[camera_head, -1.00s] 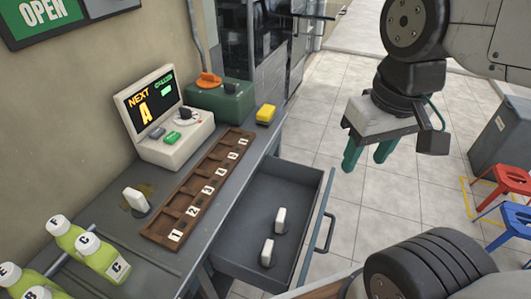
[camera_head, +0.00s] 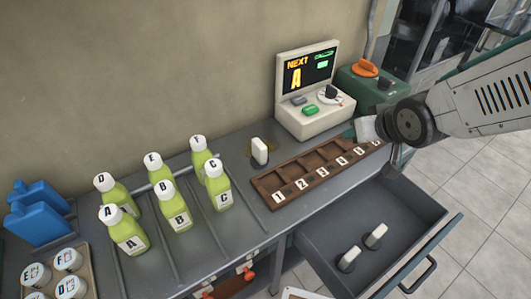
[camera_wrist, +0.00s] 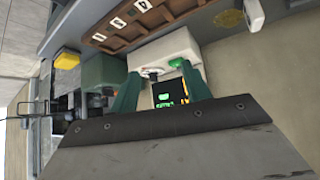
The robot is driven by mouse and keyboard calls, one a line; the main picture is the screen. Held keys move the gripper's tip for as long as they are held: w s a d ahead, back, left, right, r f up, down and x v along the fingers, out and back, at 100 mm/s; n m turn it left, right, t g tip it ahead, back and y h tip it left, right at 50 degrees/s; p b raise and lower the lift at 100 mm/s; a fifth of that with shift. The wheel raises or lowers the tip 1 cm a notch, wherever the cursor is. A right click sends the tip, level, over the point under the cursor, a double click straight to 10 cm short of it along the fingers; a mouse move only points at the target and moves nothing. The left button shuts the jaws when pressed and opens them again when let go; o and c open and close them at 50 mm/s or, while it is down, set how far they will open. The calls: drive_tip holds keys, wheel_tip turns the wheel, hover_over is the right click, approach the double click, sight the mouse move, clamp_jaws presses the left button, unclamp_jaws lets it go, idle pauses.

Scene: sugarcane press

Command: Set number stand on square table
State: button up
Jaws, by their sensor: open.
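Three small white stands with dark bases show in the head view, their numbers not visible. One stand (camera_head: 260,151) is upright on the counter beside a yellowish stain, left of the wooden numbered rack (camera_head: 318,172). Two others, a right one (camera_head: 376,236) and a left one (camera_head: 348,259), are in the open drawer. My gripper (camera_head: 350,133) is over the counter by the display machine, partly hidden by my arm. In the wrist view my gripper (camera_wrist: 160,88) is open and empty, with the machine beyond its green fingers. No square table is visible.
The display machine (camera_head: 312,95) reads NEXT A; a green box (camera_head: 372,88) stands behind my arm. Several lettered green bottles (camera_head: 174,208) fill the counter's middle. Blue containers (camera_head: 38,212) and a tray of cups (camera_head: 88,265) are at left. The open drawer (camera_head: 425,208) juts out in front.

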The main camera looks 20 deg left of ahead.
drive_tip(key=a+f+n+t+y, duration=0.1)
drive_tip(key=a+f+y, duration=0.15)
drive_tip(key=a, duration=0.35)
drive_tip(key=a+f+n+y, duration=0.1)
drive_tip(key=a+f, duration=0.3)
drive_tip(key=a, duration=0.1)
drive_tip(key=n+y, duration=0.2)
drive_tip(key=y, duration=0.2)
approach(260, 144)
drive_tip(key=shift+w+a+f+t+h, duration=0.15)
drive_tip(key=shift+w+a+f, duration=0.2)
drive_tip(key=shift+a, duration=0.2)
drive_tip(key=shift+w+a+f+t+h, duration=0.15)
drive_tip(key=shift+w+a+f, duration=0.2)
drive_tip(key=shift+a, duration=0.2)
drive_tip(key=shift+w+a+f, duration=0.1)
drive_tip(key=shift+a, duration=0.2)
drive_tip(key=x, duration=0.7)
drive_tip(key=shift+w+a, duration=0.1)
clamp_jaws()
